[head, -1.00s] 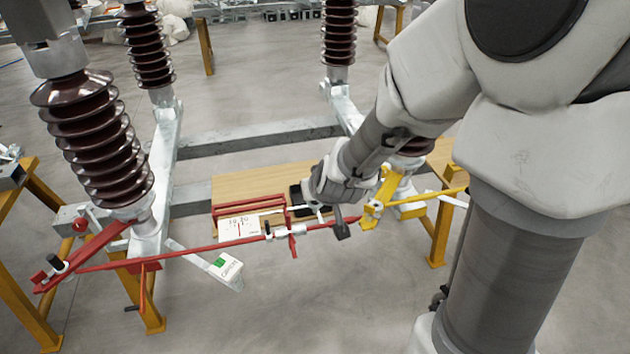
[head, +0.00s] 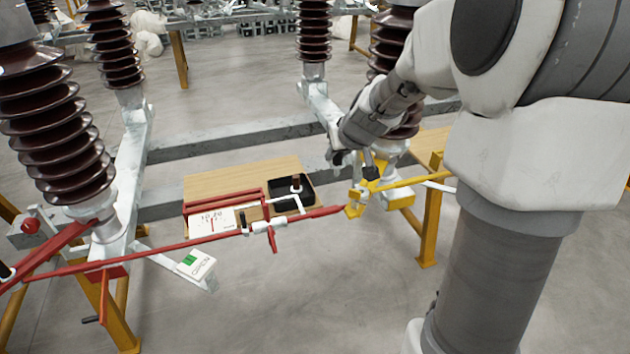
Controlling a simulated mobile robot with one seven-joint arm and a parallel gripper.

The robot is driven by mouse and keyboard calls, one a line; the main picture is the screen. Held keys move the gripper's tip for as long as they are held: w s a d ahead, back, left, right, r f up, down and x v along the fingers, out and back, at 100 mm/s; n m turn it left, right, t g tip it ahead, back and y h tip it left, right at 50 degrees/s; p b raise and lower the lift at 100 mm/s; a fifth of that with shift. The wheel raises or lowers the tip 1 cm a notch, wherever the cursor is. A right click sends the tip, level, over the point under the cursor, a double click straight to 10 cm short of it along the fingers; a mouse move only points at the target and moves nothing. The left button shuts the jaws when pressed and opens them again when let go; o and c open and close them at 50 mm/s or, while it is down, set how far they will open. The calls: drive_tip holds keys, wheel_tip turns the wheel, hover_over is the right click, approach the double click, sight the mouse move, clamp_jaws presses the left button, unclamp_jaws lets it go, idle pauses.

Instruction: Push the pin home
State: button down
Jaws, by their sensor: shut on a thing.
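My gripper (head: 354,162) is just above the yellow clamp (head: 356,196) at the end of the yellow bar (head: 408,181). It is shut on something. A small dark piece (head: 369,172) sticks down at its right side, close over the clamp. Whether that piece touches the clamp I cannot tell. No pin can be made out clearly; the view is too small and my wrist covers part of it. The tip of the red bar (head: 325,211) reaches to the left side of the clamp.
A wooden board (head: 245,178) behind the red bar carries a black tray (head: 308,193) with a brown-topped piece. Ribbed insulators (head: 55,140) stand left. The front floor is clear.

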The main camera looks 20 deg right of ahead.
drive_tip(key=w+d+f+b, duration=0.1)
drive_tip(key=d+f+b, duration=0.5)
drive_tip(key=d+b, duration=0.2)
drive_tip(key=shift+w+f+b, duration=0.25)
drive_tip(key=shift+b, duration=0.05)
drive_tip(key=shift+f+b, duration=2.5)
drive_tip(key=shift+b, duration=0.35)
drive_tip(key=c, duration=0.6)
unclamp_jaws()
drive_tip(key=shift+r, duration=0.1)
drive_tip(key=p+v, duration=0.3)
drive_tip(key=v, duration=1.4)
drive_tip(key=shift+s, duration=0.4)
drive_tip(key=shift+d, duration=0.15)
